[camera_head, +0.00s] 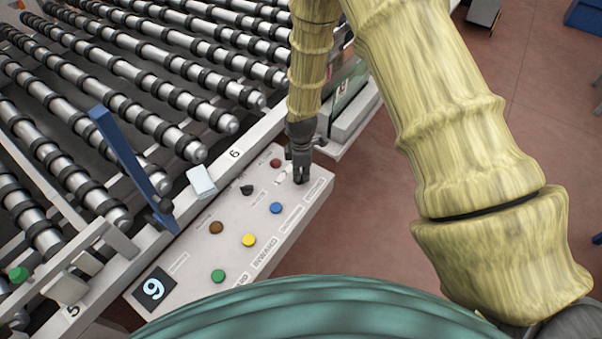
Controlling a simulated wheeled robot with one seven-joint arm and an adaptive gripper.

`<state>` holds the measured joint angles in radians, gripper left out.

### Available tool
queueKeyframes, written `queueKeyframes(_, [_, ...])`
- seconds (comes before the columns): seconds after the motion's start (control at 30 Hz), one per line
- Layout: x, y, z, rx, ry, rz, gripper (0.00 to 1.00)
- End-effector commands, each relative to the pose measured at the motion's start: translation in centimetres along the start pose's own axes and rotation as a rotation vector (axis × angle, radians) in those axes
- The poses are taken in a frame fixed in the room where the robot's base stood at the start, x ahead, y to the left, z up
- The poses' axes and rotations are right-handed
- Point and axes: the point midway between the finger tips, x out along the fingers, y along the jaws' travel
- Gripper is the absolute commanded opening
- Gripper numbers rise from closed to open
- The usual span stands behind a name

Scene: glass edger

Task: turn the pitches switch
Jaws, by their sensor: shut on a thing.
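The white control panel (188,257) lies left of centre, with its face up. My gripper (301,180) points down at the panel's far right end, beyond the blue button. Its fingers are closed on a small control there, which they mostly hide, so I cannot tell its shape or position. A black knob (246,190) stands on the panel to the left of my gripper. The printed labels are too small to tell which one reads pitches.
Close to my gripper are a red button (275,163) and a blue button (277,208). Brown, yellow and green buttons sit nearer. A roller conveyor (120,75) fills the left, with a blue bar (128,150) standing beside the panel. Open floor (360,220) lies to the right.

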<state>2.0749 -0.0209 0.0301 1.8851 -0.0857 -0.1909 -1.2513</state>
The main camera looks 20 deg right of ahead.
Motion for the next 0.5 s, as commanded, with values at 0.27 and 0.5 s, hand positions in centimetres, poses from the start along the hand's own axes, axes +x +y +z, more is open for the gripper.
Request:
queueKeyframes(0.27, [0.23,-0.04,-0.01,0.208,0.000,0.002,0.00])
queueKeyframes(0.5, [0.18,-0.11,-0.05,0.438,0.001,0.002,0.00])
